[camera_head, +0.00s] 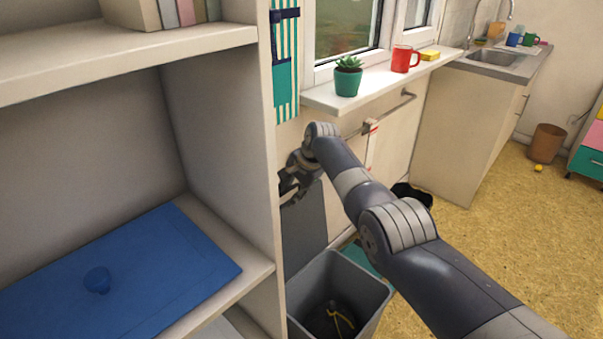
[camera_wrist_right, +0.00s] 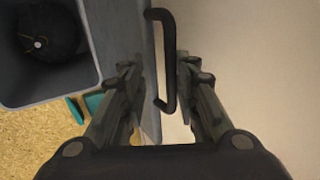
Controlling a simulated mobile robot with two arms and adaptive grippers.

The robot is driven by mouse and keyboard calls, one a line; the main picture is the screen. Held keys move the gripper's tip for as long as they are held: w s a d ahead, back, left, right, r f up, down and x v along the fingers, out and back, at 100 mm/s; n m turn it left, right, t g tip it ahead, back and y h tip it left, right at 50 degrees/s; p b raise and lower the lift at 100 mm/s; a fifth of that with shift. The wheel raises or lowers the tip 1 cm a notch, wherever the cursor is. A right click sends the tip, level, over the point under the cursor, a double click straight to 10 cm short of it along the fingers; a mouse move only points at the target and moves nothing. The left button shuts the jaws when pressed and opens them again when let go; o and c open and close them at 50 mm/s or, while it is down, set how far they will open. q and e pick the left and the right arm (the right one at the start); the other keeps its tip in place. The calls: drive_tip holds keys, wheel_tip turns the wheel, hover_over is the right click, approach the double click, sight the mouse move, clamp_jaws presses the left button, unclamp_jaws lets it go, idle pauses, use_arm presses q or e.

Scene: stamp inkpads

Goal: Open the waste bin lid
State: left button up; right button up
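The grey waste bin (camera_head: 375,289) stands low in front of the shelf, with dark contents inside. Its mouth is uncovered. The grey lid (camera_head: 305,235) stands about upright at the bin's back side. In the right wrist view the lid (camera_wrist_right: 122,30) shows nearly edge-on, with a black bar handle (camera_wrist_right: 160,14) on its face. My right gripper (camera_head: 288,187) is at the lid's upper edge. Its fingers (camera_wrist_right: 160,68) are apart, one on each side of the handle and lid edge; I cannot tell whether they touch. My left gripper is out of view.
A cream shelf unit (camera_head: 225,130) with a blue knobbed panel (camera_head: 150,265) stands close at left. A windowsill (camera_head: 325,98) with a potted plant (camera_head: 347,77) and red mug (camera_head: 401,60) is above my right arm. A rail (camera_head: 393,110) runs below it.

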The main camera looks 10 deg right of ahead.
drive_tip(key=v, duration=1.1)
drive_tip(key=shift+r, duration=0.1)
